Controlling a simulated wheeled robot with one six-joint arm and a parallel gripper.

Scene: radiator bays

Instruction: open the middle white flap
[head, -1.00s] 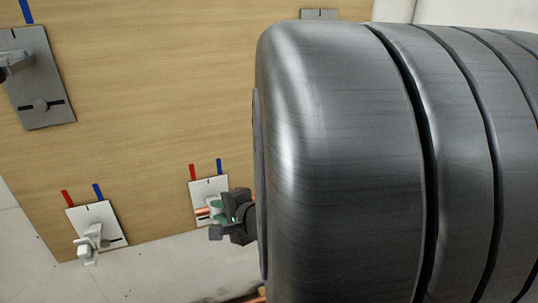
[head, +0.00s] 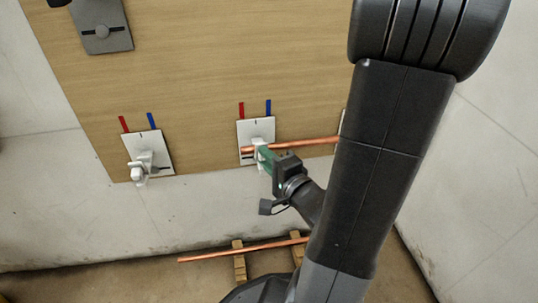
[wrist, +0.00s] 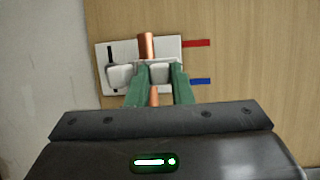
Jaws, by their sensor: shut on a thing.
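The middle white plate (head: 246,130) is on the wooden board, below a red and a blue mark. Its white flap (wrist: 160,73) shows between my gripper's green fingers in the wrist view. My gripper (head: 264,157) is shut on that flap at the plate's lower part. The plate also shows in the wrist view (wrist: 172,47), turned sideways. The fingers hide part of the flap, and I cannot tell how far it is swung.
A copper pipe (head: 305,144) crosses close to the middle plate and my fingers. Another white plate (head: 160,145) with a flap is on the left. A grey plate (head: 105,38) is above. A second copper pipe (head: 215,254) rests on wooden blocks (head: 239,266) below.

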